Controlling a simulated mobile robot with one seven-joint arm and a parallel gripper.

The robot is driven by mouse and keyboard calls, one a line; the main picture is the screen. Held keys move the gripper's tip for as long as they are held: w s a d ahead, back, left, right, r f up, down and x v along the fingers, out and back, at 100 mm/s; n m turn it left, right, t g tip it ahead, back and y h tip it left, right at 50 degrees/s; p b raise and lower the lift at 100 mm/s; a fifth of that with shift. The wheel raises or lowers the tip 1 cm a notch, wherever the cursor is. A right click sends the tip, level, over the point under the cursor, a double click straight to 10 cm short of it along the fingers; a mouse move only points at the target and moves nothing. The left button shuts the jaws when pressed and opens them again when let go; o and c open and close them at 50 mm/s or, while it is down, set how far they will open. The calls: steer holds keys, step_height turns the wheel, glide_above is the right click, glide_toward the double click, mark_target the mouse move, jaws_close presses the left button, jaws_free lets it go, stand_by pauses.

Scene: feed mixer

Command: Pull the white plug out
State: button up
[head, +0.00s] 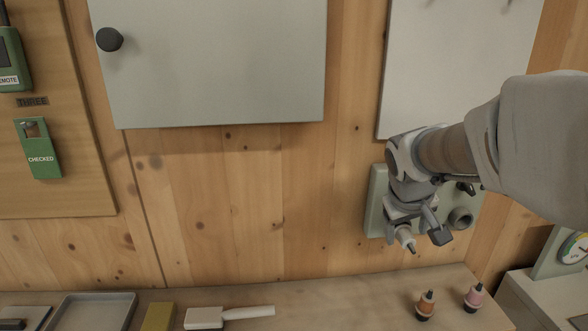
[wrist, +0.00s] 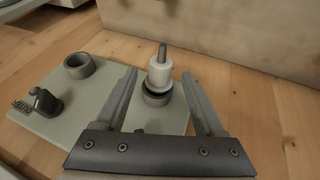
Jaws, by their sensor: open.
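The white plug (wrist: 159,74) has a grey tip and a dark ring at its base. It appears seated in a round grey socket (wrist: 157,99) at the edge of a pale green panel (wrist: 85,100). My gripper (wrist: 160,76) is open, with one finger on each side of the plug and gaps visible to both. In the head view, my gripper (head: 416,230) is in front of the wall panel (head: 376,205), and the white plug (head: 404,235) shows between its fingers. My arm hides part of the panel.
An empty round socket (wrist: 80,65) and a dark switch (wrist: 44,101) share the panel. An orange plug (head: 426,305) and a pink plug (head: 474,297) stand on the bench (head: 350,300) below. A brush (head: 228,316), yellow block (head: 158,317) and tray (head: 92,311) lie left.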

steer(key=shift+x, duration=0.95)
jaws_close()
